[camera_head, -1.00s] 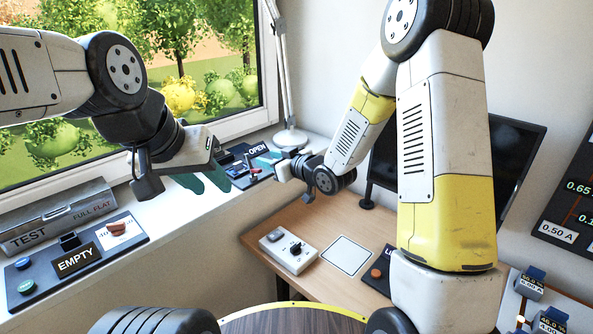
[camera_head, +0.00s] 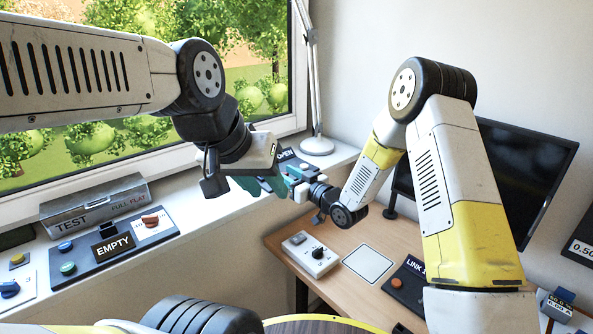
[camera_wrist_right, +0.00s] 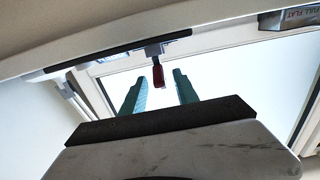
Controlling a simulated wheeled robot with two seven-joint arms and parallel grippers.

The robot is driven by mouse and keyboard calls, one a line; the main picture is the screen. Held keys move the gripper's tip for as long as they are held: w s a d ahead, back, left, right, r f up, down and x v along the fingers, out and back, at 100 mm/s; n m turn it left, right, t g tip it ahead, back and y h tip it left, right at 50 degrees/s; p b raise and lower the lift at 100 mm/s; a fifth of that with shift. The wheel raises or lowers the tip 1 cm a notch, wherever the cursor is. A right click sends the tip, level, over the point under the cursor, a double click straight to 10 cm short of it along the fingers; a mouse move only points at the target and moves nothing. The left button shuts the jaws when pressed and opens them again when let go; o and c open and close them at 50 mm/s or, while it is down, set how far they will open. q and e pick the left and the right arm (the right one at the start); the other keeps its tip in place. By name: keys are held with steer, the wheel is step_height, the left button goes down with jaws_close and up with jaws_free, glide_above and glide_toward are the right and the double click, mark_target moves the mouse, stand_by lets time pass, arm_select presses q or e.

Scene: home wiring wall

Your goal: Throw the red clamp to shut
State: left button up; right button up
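The red clamp (camera_wrist_right: 158,75) shows in the right wrist view as a small dark-red handle on a grey mount. It appears between the tips of my right gripper's two teal fingers (camera_wrist_right: 157,80), which stand apart with clear gaps beside the handle. Contact is not visible. In the head view my right gripper (camera_head: 287,181) is at the sill beside the black panel marked OPEN (camera_head: 286,158). The clamp there is hidden behind the grippers. My left gripper (camera_head: 261,186) is just left of the right one, its teal fingers apart and seemingly empty, partly overlapping it in view.
A lamp (camera_head: 317,145), monitor (camera_head: 520,175) and white knob box (camera_head: 309,254) are nearby. The two grippers are very close together.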

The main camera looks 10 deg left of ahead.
steer(key=shift+w+a, duration=0.1)
steer(key=shift+a, duration=0.05)
jaws_close()
